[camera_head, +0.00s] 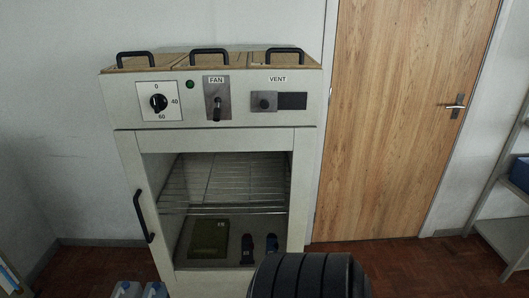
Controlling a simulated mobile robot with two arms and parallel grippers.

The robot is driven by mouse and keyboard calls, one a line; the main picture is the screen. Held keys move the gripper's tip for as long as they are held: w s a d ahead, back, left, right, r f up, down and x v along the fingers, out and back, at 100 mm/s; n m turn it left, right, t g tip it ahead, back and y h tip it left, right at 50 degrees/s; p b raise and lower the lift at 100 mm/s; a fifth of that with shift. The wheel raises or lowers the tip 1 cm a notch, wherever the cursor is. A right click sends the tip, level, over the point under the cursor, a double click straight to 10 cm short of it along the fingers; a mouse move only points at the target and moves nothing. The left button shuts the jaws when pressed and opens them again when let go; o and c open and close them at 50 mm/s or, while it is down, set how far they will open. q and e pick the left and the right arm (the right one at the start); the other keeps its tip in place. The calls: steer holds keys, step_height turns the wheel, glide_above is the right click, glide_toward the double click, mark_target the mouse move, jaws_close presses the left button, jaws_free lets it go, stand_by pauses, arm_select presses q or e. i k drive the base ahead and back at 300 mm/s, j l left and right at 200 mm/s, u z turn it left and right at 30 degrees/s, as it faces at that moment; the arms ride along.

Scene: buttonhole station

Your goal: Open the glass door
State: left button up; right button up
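The glass door (130,162) is on the front of a cream cabinet, below its control panel. It looks closed, with its pale frame flush with the cabinet front. A black upright bar handle (143,216) is on the left side of the door frame, and nothing touches it. Two dark fingertips (259,247), which look like those of my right gripper, show before the lower right part of the glass. They are apart, with nothing visible between them. A black ribbed part of my arm hides what is behind it. My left gripper is not in view.
Through the glass show a wire rack (225,182) and a dark green flat item (209,238). The panel has a dial (158,103), a fan switch (217,108) and a vent slide (265,101). Bottles (127,290) stand at lower left. A shelf (505,240) is at right.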

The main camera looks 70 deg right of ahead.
mark_target(131, 143)
steer(key=l+z, duration=0.1)
steer(key=z, duration=1.8)
steer(key=k+l, duration=0.05)
